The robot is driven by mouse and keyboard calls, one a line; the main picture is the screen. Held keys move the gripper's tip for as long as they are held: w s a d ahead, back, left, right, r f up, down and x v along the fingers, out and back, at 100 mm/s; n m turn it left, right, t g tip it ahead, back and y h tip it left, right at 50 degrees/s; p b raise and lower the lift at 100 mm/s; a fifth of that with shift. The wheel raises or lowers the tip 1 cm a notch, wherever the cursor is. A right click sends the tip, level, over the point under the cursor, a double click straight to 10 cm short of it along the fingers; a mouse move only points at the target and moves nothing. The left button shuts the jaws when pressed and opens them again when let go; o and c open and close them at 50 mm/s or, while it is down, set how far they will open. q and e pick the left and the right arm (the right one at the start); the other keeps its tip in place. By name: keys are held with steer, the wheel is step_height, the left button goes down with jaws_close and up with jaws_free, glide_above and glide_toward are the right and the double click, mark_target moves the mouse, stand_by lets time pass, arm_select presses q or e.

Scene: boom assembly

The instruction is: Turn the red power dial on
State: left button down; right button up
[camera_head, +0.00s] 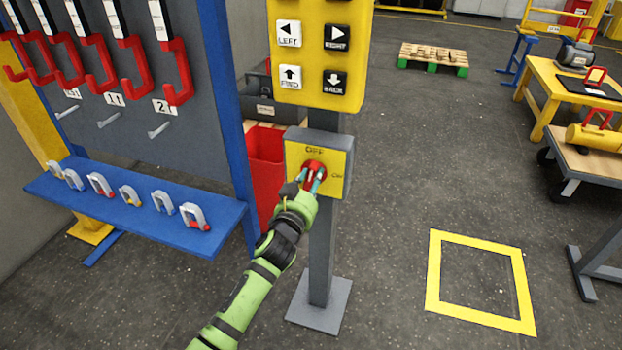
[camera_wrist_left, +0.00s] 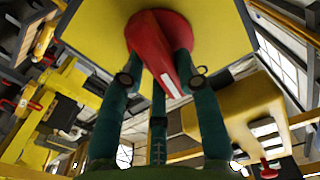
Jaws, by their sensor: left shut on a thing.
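The red power dial (camera_head: 314,167) sits on a yellow panel box (camera_head: 336,157) on a grey post. "OFF" is written above the dial and what looks like "ON" to its right. My left gripper (camera_head: 312,183) reaches up from below and is shut on the dial. In the left wrist view, the red dial (camera_wrist_left: 160,40) has a long grip with a white mark near its end. The teal fingers of my left gripper (camera_wrist_left: 156,72) stand on both sides of that grip. In the head view the fingers partly cover the dial, so its exact pointing is hard to tell. My right gripper is in neither view.
A yellow button panel (camera_head: 318,50) with arrow keys is above on the same post. A blue shelf (camera_head: 150,218) with several shackles stands at the left, under hanging red hooks (camera_head: 178,75). A red bin (camera_head: 266,160) is behind the post. Open floor lies right, with a yellow square frame (camera_head: 433,270).

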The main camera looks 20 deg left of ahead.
arm_select(q)
steer(key=shift+d+f+m, duration=0.1)
steer(key=shift+f+m, duration=0.15)
steer(key=shift+m, duration=2.3)
steer(key=shift+f+m, duration=0.2)
steer(key=shift+m, duration=2.4)
steer(key=shift+d+f+m, duration=0.1)
steer(key=shift+f+m, duration=0.15)
steer(key=shift+m, duration=2.3)
steer(key=shift+a, duration=0.1)
steer(key=c, duration=0.9)
jaws_free()
steer(key=s, duration=1.2)
steer(key=shift+a, duration=0.2)
